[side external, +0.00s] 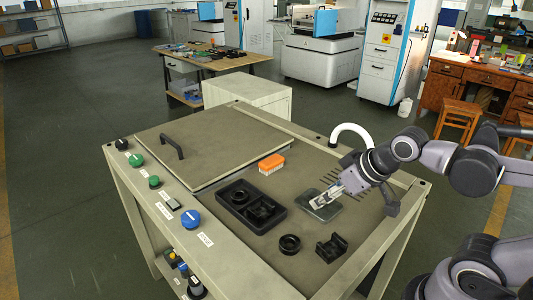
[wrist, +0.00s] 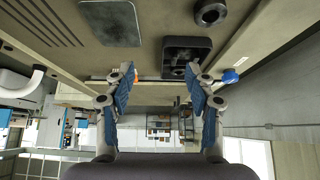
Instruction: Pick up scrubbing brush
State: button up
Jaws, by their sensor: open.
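The scrubbing brush appears to be the small orange-topped block with a pale lower part (side external: 271,163), lying on the bench top near the hinged panel's edge. In the wrist view only a small orange patch (wrist: 136,76) shows beside the left finger, perhaps the same brush, mostly hidden. My gripper (side external: 325,200) is over the grey pad (side external: 322,212), to the right of and nearer the camera than the brush. In the wrist view my gripper (wrist: 161,88) has its two blue-padded fingers wide apart with nothing between them.
A black tray (side external: 238,211) holding dark parts lies left of the pad. A black ring (side external: 290,244) and a black bracket (side external: 332,248) are near the front edge. A white curved pipe (side external: 352,129) rises behind my gripper. The panel with a black handle (side external: 172,146) is clear.

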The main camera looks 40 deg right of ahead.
jog(key=w+d+r+m+g+h, duration=0.1)
jog(key=w+d+r+m+g, duration=0.1)
jog(key=w+r+m, duration=0.45)
jog(key=m+g+h, duration=0.5)
jog(key=m, duration=0.7)
send_over(271, 160)
jog(key=a, duration=0.5)
notch_tip(271, 160, down, 9)
jog(key=shift+n, duration=0.25)
jog(key=shift+x, duration=5.05)
jog(key=shift+d, duration=0.2)
jog(key=shift+r, duration=0.1)
jog(key=c, duration=1.1)
jog(key=shift+o, duration=0.2)
